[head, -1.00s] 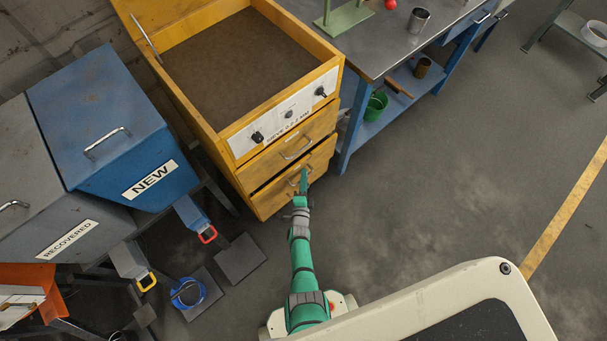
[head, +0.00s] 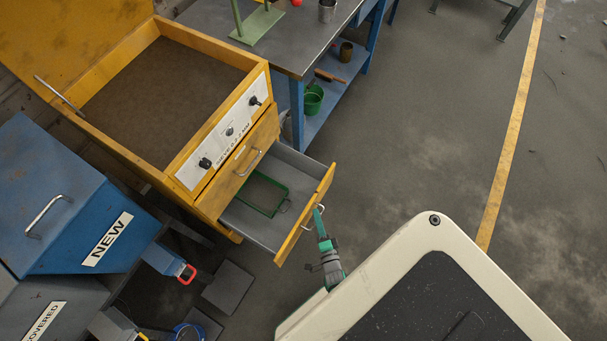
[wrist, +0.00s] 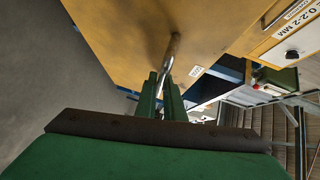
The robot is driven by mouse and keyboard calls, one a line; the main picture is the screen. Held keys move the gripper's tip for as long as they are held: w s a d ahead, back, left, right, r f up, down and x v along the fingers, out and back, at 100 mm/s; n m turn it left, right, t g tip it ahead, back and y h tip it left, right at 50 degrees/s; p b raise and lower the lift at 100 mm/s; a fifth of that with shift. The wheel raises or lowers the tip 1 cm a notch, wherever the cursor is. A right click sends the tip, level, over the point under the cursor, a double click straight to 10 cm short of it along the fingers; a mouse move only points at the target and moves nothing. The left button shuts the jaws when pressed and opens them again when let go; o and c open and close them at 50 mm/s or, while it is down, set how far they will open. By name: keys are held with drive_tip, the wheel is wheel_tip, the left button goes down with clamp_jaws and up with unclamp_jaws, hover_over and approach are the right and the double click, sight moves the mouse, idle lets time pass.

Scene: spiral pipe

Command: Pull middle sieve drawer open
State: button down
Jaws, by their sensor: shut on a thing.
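The yellow sieve cabinet (head: 190,190) has an open drawer (head: 296,226) below another handled drawer (head: 236,172), which is closed. The open drawer is grey inside, and a green wire frame (head: 262,194) lies in it. Its metal handle (head: 308,229) is on the outer face and also shows in the wrist view (wrist: 173,50). My gripper (head: 318,212) is at this handle, and in the wrist view its green fingers (wrist: 162,80) are shut on the bar. The fingertips' far side is hidden. I cannot tell whether another drawer is below.
A blue NEW bin (head: 65,215) stands left of the cabinet, with a red-handled slide (head: 170,262) beneath. A grey-topped workbench (head: 295,45) with a green bucket (head: 313,99) stands behind on the right. The floor (head: 420,150) to the right is clear.

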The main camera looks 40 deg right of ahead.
drive_tip(key=shift+s+d, duration=0.3)
drive_tip(key=shift+s, duration=0.55)
drive_tip(key=shift+s+d, duration=0.25)
drive_tip(key=shift+s, duration=0.55)
drive_tip(key=c, duration=1.9)
unclamp_jaws()
drive_tip(key=shift+o, duration=0.2)
drive_tip(key=v, duration=1)
drive_tip(key=shift+s, duration=0.35)
drive_tip(key=shift+a, duration=0.15)
